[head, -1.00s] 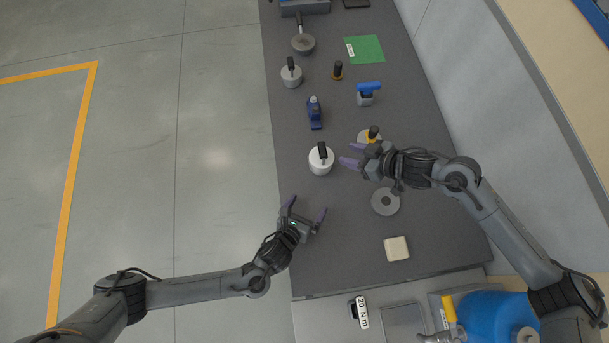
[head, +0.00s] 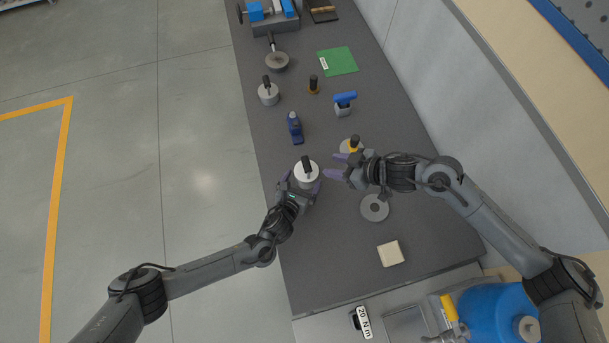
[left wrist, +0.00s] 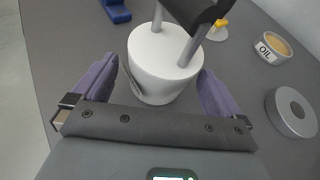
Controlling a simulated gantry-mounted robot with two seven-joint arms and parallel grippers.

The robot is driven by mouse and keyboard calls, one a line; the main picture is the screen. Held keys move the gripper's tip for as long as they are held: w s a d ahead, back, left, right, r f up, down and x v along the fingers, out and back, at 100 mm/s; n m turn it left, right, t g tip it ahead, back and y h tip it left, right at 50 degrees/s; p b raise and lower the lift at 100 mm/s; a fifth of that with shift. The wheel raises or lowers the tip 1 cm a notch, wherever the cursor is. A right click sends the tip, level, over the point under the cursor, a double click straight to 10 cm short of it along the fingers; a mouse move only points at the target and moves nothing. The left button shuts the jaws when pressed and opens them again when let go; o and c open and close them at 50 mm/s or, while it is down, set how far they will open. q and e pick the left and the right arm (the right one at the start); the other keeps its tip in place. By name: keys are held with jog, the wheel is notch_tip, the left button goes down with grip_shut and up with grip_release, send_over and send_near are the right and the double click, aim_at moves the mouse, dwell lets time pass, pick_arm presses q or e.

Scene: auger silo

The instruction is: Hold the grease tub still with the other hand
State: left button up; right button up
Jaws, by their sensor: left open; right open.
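The white round tub (head: 307,177) with a black bar handle on top stands upright on the dark bench; no label shows, so I take it as the grease tub. It fills the middle of the left wrist view (left wrist: 160,68). My left gripper (head: 300,183) is open, its purple fingers on either side of the tub's near part; I cannot tell whether they touch it. My right gripper (head: 336,166) is open and empty, just right of the tub, fingers pointing toward it.
A yellow-and-black item (head: 354,144) stands beside my right gripper. A grey disc (head: 374,208) and a pale block (head: 390,253) lie nearer. A dish marked OIL (left wrist: 272,47) shows in the left wrist view.

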pick_arm(q)
jog(key=shift+x, duration=1.35)
jog(key=c, duration=1.1)
jog(key=shift+o, duration=0.2)
jog(key=shift+o, duration=0.4)
jog(key=o, duration=0.7)
jog(key=shift+f, duration=0.1)
jog(key=shift+c, duration=0.2)
jog(key=c, duration=0.8)
